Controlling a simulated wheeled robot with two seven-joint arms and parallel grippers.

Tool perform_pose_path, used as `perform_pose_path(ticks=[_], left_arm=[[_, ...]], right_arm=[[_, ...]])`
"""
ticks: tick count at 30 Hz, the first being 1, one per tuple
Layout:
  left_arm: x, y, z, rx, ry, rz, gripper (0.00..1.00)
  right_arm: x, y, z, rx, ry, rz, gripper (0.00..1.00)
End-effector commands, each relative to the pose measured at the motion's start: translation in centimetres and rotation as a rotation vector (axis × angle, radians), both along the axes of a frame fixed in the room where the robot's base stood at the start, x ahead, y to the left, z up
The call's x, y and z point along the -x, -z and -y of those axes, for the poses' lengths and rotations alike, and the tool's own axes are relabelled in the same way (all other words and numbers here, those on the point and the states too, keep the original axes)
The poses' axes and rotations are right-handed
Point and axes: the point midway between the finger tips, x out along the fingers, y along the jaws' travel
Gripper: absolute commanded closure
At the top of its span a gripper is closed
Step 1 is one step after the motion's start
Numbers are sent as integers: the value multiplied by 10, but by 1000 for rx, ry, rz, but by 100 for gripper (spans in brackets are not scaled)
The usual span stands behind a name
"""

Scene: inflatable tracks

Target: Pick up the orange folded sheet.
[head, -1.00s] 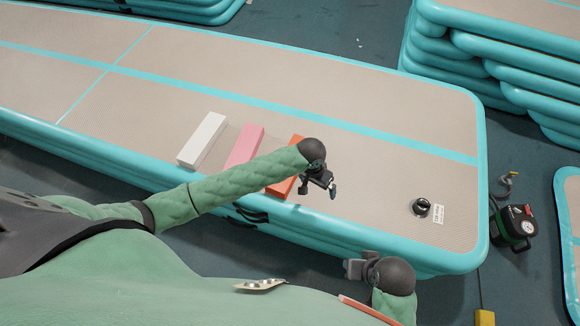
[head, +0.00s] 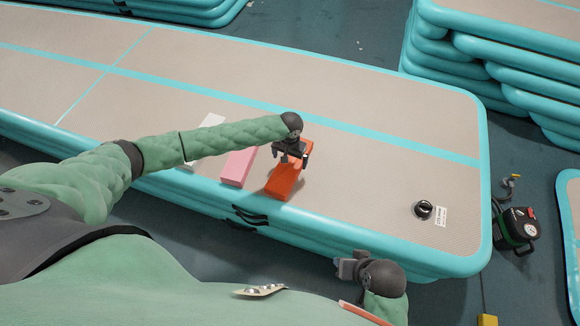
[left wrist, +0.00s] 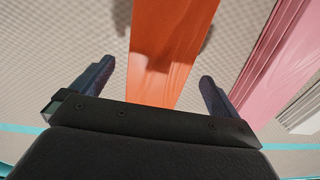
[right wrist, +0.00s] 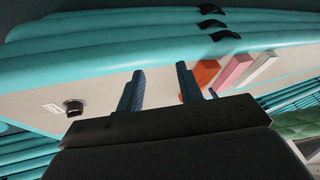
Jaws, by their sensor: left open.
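The orange folded sheet (head: 285,182) lies on the inflatable track (head: 360,205), near its front edge, as a long block. My left gripper (head: 292,158) is over the far part of the sheet and hides some of it. In the left wrist view the orange sheet (left wrist: 168,50) runs between the two spread fingers (left wrist: 155,85), which are open and hold nothing. My right gripper (head: 345,268) is low beside the track's front edge. In the right wrist view its fingers (right wrist: 158,85) are apart and empty, with the orange sheet (right wrist: 205,76) in the distance.
A pink folded sheet (head: 238,166) lies left of the orange one, and a white one (head: 211,121) lies beyond it, partly behind my left arm. A black valve (head: 423,209) and a pump (head: 517,228) are at the right. Stacked tracks (head: 500,60) stand at the back right.

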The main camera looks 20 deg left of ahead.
Motion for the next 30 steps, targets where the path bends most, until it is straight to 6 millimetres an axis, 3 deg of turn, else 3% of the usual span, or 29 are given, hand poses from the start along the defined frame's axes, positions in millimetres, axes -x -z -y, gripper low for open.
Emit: perform_pose_path(ticks=[9,19,27,30], left_arm=[[-3,39,0,0,0,-1,0],[-2,46,0,1,1,0,0],[-2,46,0,1,1,0,51],[-3,45,0,1,1,1,65]], right_arm=[[9,-3,11,23,8,-31,64],[3,-7,9,21,6,-21,64],[-1,-9,8,19,4,-14,64],[-1,-9,8,19,4,-14,64]])
